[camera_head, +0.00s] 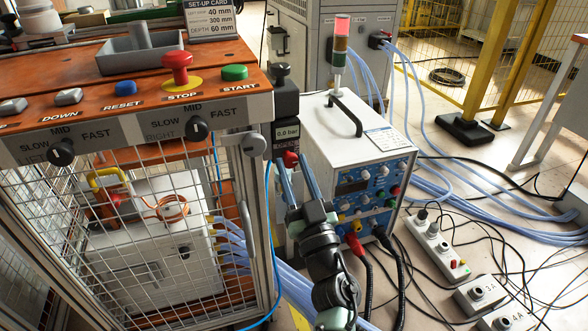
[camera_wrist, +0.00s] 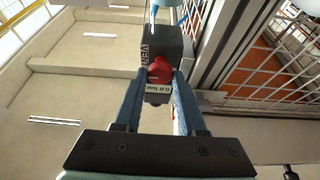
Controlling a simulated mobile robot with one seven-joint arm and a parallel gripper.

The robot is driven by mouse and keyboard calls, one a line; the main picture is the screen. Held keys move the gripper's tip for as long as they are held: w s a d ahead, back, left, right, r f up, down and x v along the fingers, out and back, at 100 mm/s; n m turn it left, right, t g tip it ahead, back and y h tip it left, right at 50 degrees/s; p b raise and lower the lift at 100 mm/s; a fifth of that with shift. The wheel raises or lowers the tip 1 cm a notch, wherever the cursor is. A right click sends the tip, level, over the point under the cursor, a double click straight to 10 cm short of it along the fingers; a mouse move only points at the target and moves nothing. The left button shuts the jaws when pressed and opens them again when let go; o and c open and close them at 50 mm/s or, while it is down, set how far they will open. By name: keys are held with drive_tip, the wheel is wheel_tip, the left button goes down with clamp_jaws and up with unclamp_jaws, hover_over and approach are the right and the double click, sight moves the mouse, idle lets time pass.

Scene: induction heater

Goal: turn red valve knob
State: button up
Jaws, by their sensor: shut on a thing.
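The red valve knob (camera_head: 290,158) sits on a dark valve unit (camera_head: 286,98) fixed to the right corner of the caged bench. A small display reading 0.0 bar is on the unit. My gripper (camera_head: 294,168) reaches up from below, with its two blue-grey fingers on either side of the knob. In the wrist view the red knob (camera_wrist: 159,71) lies between the fingertips, and my gripper (camera_wrist: 158,78) is shut on it. The lettering VENT shows on the dark block (camera_wrist: 166,46) beside the knob.
A white power unit (camera_head: 345,140) with a blue panel stands close to the right of my arm. The wire cage (camera_head: 120,240) is on the left. A blue hose (camera_head: 270,225) runs down beside the valve. Cables and power strips (camera_head: 436,245) cover the floor at right.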

clamp_jaws()
drive_tip(key=shift+n, duration=0.5)
drive_tip(key=n+y+p, duration=0.1)
drive_tip(key=n, duration=0.1)
drive_tip(key=shift+d+r+n+g+y+p, duration=0.15)
drive_tip(key=shift+n+g+y+p, duration=0.25)
drive_tip(key=n+g+y+p, duration=0.1)
drive_tip(key=n, duration=0.2)
drive_tip(key=n+g+y+p, duration=0.1)
drive_tip(key=n, duration=0.2)
drive_tip(key=n+g+y+p, duration=0.1)
drive_tip(key=n, duration=0.1)
drive_tip(key=shift+d+n, duration=0.15)
drive_tip(key=shift+n, duration=0.25)
drive_tip(key=n+g+p, duration=0.1)
drive_tip(key=n, duration=0.1)
drive_tip(key=n+g+p, duration=0.1)
drive_tip(key=n, duration=0.2)
drive_tip(key=shift+r+y+p, duration=0.2)
drive_tip(key=shift+y+p, duration=0.1)
drive_tip(key=shift+n+g+h+p, duration=0.2)
drive_tip(key=shift+n+g+p, duration=0.25)
drive_tip(key=shift+n+p, duration=0.55)
drive_tip(key=shift+n+g+h+p, duration=0.2)
drive_tip(key=shift+n+g+p, duration=0.25)
drive_tip(key=shift+n, duration=0.95)
drive_tip(key=shift+f, duration=0.1)
